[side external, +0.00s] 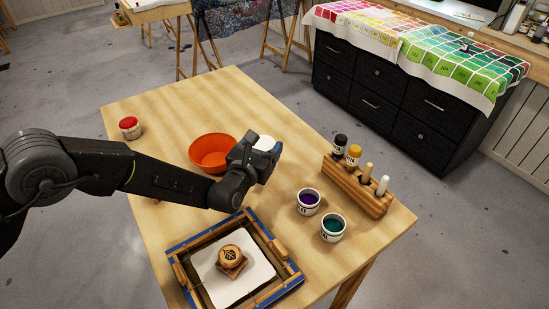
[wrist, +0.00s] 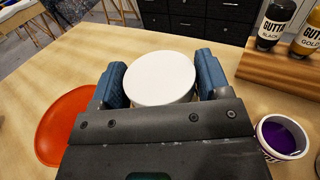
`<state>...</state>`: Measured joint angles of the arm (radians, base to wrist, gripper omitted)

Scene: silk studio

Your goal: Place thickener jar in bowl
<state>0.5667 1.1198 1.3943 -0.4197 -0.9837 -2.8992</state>
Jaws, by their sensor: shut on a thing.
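My gripper (wrist: 158,82) is shut on a jar with a round white lid (wrist: 160,76), one blue finger on each side of it. In the side external view the jar (side external: 265,143) is partly hidden behind my gripper (side external: 262,152). I cannot tell from these views how far the jar is above the table. The orange bowl (side external: 212,152) stands on the table just left of my gripper, apart from the jar. Its inside looks empty where it shows. The bowl's edge also shows at the left of the wrist view (wrist: 62,125).
A wooden rack (side external: 358,186) with bottles and purple (side external: 308,201) and teal (side external: 333,229) paint pots stand on the right. A blue-edged frame (side external: 180,285) with a wooden stamp (side external: 232,257) lies in front. The table (side external: 160,95) is clear at the back.

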